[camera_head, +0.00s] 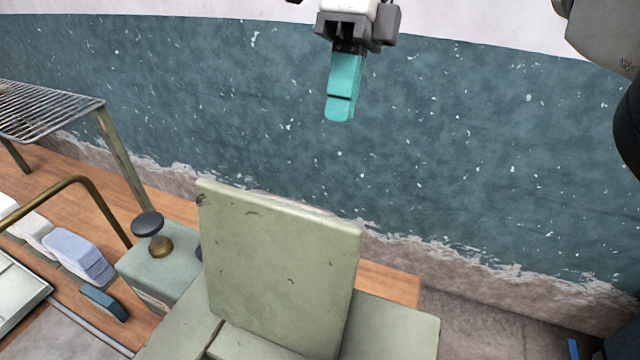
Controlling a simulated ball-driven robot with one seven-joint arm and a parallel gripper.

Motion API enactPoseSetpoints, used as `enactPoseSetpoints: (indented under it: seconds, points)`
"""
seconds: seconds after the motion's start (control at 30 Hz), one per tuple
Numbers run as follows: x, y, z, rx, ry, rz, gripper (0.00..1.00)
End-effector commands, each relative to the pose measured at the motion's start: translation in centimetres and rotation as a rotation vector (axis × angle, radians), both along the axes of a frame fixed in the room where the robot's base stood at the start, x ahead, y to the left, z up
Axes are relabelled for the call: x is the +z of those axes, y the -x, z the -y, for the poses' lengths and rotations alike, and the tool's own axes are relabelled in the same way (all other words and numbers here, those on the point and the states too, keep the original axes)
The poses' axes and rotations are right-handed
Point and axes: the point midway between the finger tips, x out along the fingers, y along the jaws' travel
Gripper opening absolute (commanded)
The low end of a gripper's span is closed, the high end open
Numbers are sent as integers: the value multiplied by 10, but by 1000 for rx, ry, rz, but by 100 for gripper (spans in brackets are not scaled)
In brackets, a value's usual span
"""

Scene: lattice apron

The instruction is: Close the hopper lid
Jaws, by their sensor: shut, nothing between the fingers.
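The hopper lid (280,270) is a pale green, chipped panel standing up at a steep angle, with its broad face toward my camera. The hopper body (395,325) is the pale green box below it, and only part of its top shows at the lower edge of the view. The hopper's opening cannot be made out. My gripper (340,110) has teal fingers that are shut and empty, pointing down. It appears above the lid's top edge in the picture, apart from it, against the blue-green wall.
A green box with a dark knob (148,223) stands left of the lid. A wire rack (45,108) on legs and a bent brass-coloured bar (75,183) stand farther left. Folded cloth-like blocks (78,252) and a small teal block (103,302) lie on the wooden bench. Floor shows at right.

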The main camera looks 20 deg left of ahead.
Motion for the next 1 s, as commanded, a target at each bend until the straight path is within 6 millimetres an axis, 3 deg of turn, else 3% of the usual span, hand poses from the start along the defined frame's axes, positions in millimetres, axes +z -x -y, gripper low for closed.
enactPoseSetpoints:
  seconds: [0.03,0.47,0.53,0.8,1.0]
  points:
    - [-15,3,0,3,-1,-5,0]
    - [-75,31,2,3,-3,-5,0]
    - [-65,38,2,3,0,0,0]
    - [-63,62,3,2,0,0,0]
    - [-64,68,3,0,0,0,0]
